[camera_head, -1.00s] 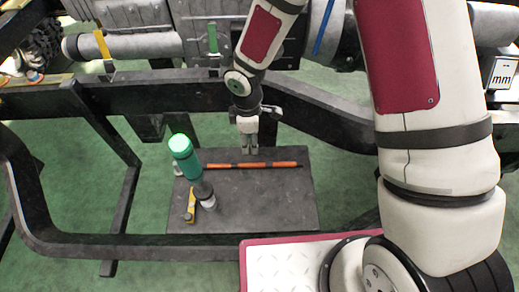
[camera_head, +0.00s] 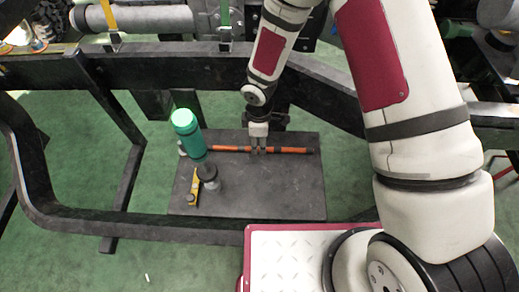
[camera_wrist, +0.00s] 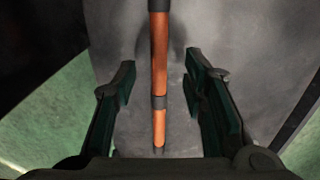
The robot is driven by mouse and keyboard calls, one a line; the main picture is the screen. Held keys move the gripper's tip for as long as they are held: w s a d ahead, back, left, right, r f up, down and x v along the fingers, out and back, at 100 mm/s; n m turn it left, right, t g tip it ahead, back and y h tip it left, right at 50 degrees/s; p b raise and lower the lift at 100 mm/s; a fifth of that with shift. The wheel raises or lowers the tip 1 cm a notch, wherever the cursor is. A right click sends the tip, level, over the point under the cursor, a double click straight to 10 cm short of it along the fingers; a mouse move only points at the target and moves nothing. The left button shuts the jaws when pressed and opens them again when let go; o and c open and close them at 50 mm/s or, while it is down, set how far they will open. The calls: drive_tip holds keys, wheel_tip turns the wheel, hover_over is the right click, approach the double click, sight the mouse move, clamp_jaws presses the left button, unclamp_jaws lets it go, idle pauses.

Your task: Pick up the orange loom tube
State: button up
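The orange loom tube (camera_head: 286,150), with dark bands, lies across the back part of a dark grey board. In the wrist view the orange tube (camera_wrist: 160,58) runs lengthwise between the two fingers, with a gap on each side. My gripper (camera_head: 258,151) is over the tube, left of its middle, pointing down. In the wrist view my gripper (camera_wrist: 160,100) is open, its dark green finger pads apart on either side of the tube. I cannot tell how far the fingertips are above the board.
A green-capped bottle (camera_head: 189,138) stands left of the tube, beside a dark round jar (camera_head: 208,176) and a yellow tool (camera_head: 194,187). A black chassis rail (camera_head: 130,230) runs in front.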

wheel_tip(320, 180, down, 4)
drive_tip(key=shift+d+r+b, duration=0.1)
drive_tip(key=shift+r+b, duration=0.1)
drive_tip(key=shift+b, duration=0.4)
clamp_jaws()
